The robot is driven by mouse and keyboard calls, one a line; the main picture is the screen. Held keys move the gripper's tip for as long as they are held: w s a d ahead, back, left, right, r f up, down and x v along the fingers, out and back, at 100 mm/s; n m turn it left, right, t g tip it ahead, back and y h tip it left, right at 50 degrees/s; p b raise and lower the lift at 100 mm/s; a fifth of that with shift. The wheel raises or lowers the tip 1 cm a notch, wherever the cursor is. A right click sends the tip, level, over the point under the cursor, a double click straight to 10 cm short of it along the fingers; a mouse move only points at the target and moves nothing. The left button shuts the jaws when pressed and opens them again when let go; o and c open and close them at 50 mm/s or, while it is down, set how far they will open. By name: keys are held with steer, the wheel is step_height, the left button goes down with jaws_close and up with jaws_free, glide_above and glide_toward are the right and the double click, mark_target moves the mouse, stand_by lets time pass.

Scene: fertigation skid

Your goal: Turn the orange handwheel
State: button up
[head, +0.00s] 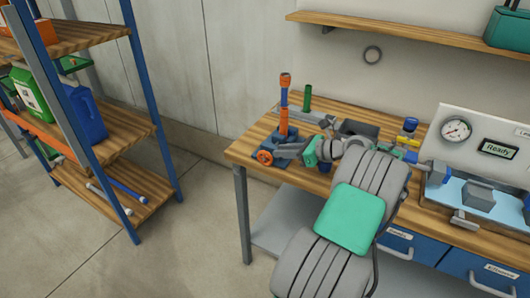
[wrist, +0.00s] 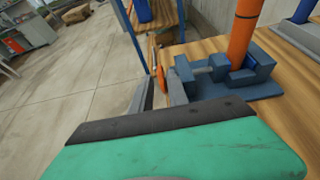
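The orange handwheel (head: 265,157) is on the left end of a blue vise (head: 284,146) near the table's left front corner. In the wrist view the handwheel (wrist: 162,80) shows nearly edge-on, just beyond my fingertips. My gripper (head: 277,153) reaches in from the right, its fingers pointing left at the wheel. In the wrist view my gripper (wrist: 161,90) has its two grey fingers apart, with the wheel's edge in line with the gap. I cannot tell whether either finger touches the wheel. An orange and blue upright post (head: 284,100) stands in the vise; it is orange in the wrist view (wrist: 243,32).
The wooden workbench (head: 240,150) carries a green cylinder (head: 308,97) behind the post. A panel with a gauge (head: 456,129) and a blue-lined basin stand at the right. A blue-framed shelf rack (head: 150,90) stands at the left, with open floor between.

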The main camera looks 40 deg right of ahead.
mark_target(265, 151)
steer(key=x, duration=0.7)
steer(key=shift+w+a+f, duration=0.1)
steer(key=shift+w, duration=0.1)
steer(key=shift+c, duration=0.6)
jaws_close()
